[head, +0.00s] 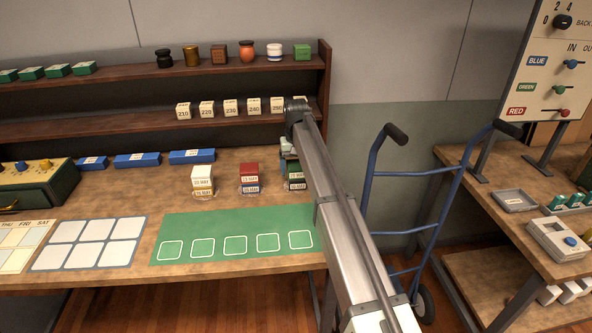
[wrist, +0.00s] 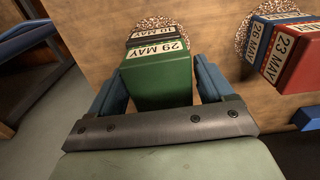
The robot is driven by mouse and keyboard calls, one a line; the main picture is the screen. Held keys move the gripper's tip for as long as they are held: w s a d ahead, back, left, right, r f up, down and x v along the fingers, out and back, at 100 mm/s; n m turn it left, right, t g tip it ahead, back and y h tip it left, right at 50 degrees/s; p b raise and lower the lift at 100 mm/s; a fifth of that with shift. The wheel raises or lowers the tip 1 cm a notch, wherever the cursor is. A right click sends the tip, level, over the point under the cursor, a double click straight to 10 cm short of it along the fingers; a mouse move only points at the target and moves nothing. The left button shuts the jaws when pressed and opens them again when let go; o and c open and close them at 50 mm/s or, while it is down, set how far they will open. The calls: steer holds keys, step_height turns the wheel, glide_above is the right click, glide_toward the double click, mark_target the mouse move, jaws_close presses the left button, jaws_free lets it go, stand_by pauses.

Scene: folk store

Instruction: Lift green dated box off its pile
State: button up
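The green dated box (wrist: 155,82), labelled 29 MAY, sits on a dark box (wrist: 148,37) labelled 10 MAY in the wrist view. The pile stands on a round speckled mat (wrist: 160,23). My gripper (wrist: 160,66) has one blue finger on each side of the green box. The fingers look open, with a narrow gap on the right; contact on the left is unclear. In the head view my gripper (head: 290,150) is low over the right-hand pile, and the green box (head: 295,169) partly shows beneath it.
A red box (head: 249,172) on a blue one stands left of the pile, and a cream pile (head: 202,180) farther left. Behind is a shelf (head: 140,128) with numbered cards. A green mat (head: 190,225) with outlined squares lies in front, empty. A blue hand truck (head: 411,170) stands to the right.

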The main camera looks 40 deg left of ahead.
steer(key=c, duration=0.8)
